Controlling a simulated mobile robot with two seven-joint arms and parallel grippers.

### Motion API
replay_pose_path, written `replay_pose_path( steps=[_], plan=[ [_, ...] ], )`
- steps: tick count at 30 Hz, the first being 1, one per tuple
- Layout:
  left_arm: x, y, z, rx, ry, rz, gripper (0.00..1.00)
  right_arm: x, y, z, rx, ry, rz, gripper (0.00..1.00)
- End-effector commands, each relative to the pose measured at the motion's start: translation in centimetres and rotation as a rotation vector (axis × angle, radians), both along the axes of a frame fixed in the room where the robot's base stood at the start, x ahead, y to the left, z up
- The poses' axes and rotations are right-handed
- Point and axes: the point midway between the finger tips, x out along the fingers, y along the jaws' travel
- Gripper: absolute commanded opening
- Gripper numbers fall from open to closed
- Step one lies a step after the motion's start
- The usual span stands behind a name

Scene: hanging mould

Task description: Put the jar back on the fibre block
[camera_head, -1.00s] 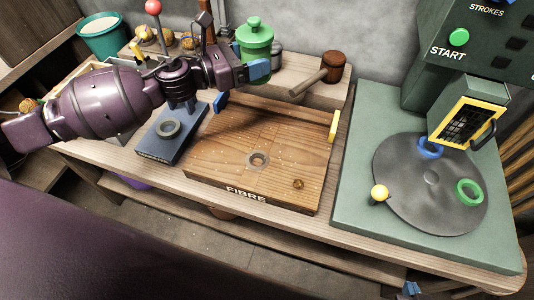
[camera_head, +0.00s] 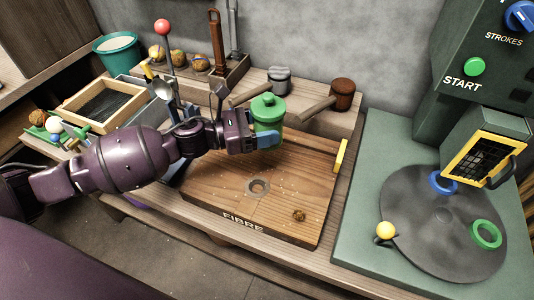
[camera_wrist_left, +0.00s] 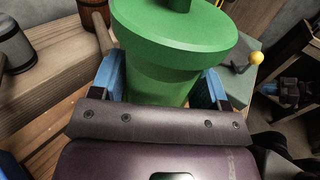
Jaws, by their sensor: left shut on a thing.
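The green lidded jar (camera_head: 267,110) is held upright in my left gripper (camera_head: 268,141), with a blue finger on either side. In the left wrist view the jar (camera_wrist_left: 175,50) fills the space between the blue fingers (camera_wrist_left: 165,88). The fibre block (camera_head: 290,181), a wooden board marked FIBRE, lies on the bench below. The jar appears over the block's back part; its base is partly hidden by a finger, so I cannot tell whether it touches. A small blue-tipped part (camera_wrist_left: 287,92), perhaps my right gripper, shows at the right of the wrist view.
A raised wooden shelf with mallets (camera_head: 342,92) stands behind the block. The green machine with a dark disc (camera_head: 440,215) is at the right. A wooden tray (camera_head: 98,100) and a teal bucket (camera_head: 117,55) are at the left.

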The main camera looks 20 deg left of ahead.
Motion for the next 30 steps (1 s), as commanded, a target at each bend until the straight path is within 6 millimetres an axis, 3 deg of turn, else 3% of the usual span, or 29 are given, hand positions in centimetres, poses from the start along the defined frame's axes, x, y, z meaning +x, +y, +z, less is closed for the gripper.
replay_pose_path(
  steps=[1,3,11,21,30],
  plan=[
    [0.0,0.0,-1.5,-0.004,0.008,0.001,0.33,0.0,-0.1,-0.3,-0.003,0.003,0.004,0.00],
    [0.0,0.0,-2.5,-0.003,0.006,0.002,0.33,0.3,-0.2,-0.3,-0.007,-0.002,0.010,0.00],
    [0.0,0.0,-4.1,-0.002,-0.001,0.001,0.33,0.3,-0.5,-0.7,-0.014,0.003,0.010,0.00],
    [0.0,0.0,-9.1,-0.001,0.004,0.001,0.33,-0.6,-0.4,-2.4,-0.010,0.037,0.007,0.00],
    [0.0,0.0,-9.4,-0.001,-0.003,0.000,0.33,-0.1,-0.4,-1.9,-0.011,0.023,0.008,0.00]
  ],
)
